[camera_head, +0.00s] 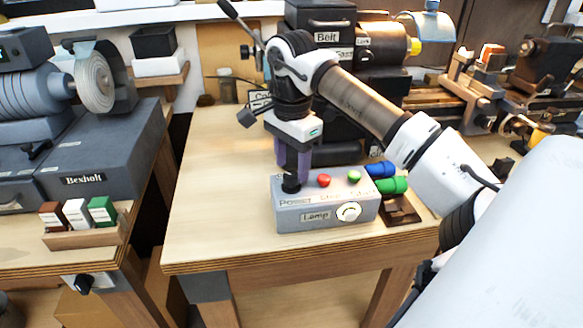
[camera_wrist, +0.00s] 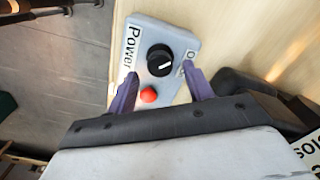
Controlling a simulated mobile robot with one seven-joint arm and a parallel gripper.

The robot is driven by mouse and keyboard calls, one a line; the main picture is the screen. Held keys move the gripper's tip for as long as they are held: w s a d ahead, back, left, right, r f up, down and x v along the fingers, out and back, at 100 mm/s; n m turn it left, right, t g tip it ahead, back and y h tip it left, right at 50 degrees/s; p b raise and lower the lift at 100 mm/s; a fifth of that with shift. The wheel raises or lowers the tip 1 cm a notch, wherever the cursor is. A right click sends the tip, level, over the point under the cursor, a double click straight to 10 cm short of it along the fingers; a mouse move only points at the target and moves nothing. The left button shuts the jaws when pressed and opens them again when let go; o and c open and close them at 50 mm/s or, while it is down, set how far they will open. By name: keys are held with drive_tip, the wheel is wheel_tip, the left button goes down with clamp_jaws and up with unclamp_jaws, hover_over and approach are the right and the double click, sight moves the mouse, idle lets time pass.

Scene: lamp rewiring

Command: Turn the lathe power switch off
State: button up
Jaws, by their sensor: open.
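The grey control box (camera_head: 285,222) sits on the wooden bench, with the black power knob (camera_head: 291,186) at its left end. In the wrist view the knob (camera_wrist: 155,55) has a white pointer line aimed to the right, near a partly hidden label starting with "O". The word "Power" stands beside it. My gripper (camera_head: 292,171) points down above the knob, its purple fingers apart. In the wrist view the open gripper (camera_wrist: 160,72) has a fingertip on either side of the knob's near edge. I cannot tell if they touch it.
A red button (camera_head: 323,180), a green button (camera_head: 354,176) and a lamp dial (camera_head: 348,212) are on the same box. The lathe (camera_head: 480,105) stands behind. The bench (camera_head: 205,190) is clear at left.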

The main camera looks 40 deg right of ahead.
sight(291, 174)
wheel_tip(291, 174, up, 12)
idle(0.3)
idle(0.5)
